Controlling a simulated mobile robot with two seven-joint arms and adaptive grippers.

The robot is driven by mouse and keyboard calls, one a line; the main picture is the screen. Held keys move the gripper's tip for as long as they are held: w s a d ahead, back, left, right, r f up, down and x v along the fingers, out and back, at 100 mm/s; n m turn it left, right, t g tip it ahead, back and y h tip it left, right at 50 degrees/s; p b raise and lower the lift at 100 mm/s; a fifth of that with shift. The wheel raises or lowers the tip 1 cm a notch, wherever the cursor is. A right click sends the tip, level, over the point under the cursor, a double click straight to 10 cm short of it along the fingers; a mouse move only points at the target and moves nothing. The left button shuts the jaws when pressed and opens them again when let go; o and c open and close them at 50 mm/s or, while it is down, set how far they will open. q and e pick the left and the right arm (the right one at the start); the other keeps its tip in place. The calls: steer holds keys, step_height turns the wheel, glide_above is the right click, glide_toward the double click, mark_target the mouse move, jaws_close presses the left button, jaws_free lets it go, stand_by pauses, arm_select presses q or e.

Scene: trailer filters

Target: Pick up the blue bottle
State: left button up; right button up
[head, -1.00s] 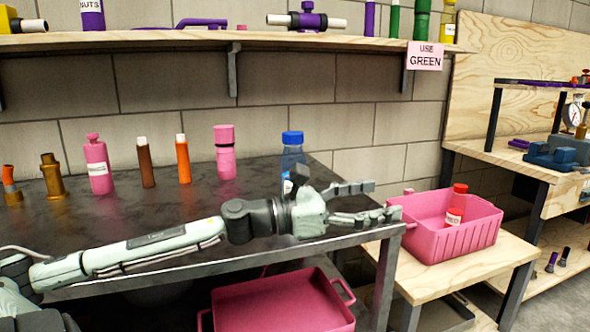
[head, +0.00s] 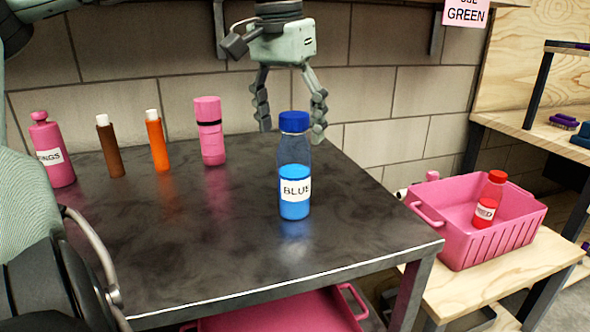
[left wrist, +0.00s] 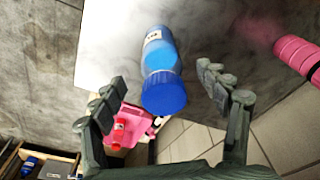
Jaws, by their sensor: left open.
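The blue bottle (head: 294,180) stands upright on the dark table (head: 220,255), with a blue cap and a white label reading BLUE. My left gripper (head: 291,132) is open and points down, its fingers behind and above the bottle's cap in the head view. In the left wrist view, the bottle (left wrist: 160,65) lies between and beyond the two spread fingers (left wrist: 165,95), with its cap toward the camera. The fingers do not appear to touch it. My right gripper is not in view.
A pink flask (head: 210,132), an orange tube (head: 157,142), a brown tube (head: 110,147) and a pink bottle (head: 50,150) stand left of the blue bottle. A pink bin (head: 490,240) holding a red bottle (head: 489,200) is at right. The table front is clear.

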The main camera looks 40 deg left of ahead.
mark_target(294, 156)
arm_select(q)
steer(key=shift+w+f, duration=0.1)
steer(key=shift+f, duration=0.85)
steer(key=f, duration=0.2)
steer(key=w+f, duration=0.1)
steer(key=f, duration=0.1)
steer(key=shift+w+a+f, duration=0.1)
steer(key=shift+a+f, duration=0.1)
steer(key=shift+f, duration=0.2)
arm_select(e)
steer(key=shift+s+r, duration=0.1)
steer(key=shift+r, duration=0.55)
arm_select(q)
steer(key=shift+r, duration=0.1)
steer(key=c, duration=1.5)
steer(key=shift+r, duration=0.1)
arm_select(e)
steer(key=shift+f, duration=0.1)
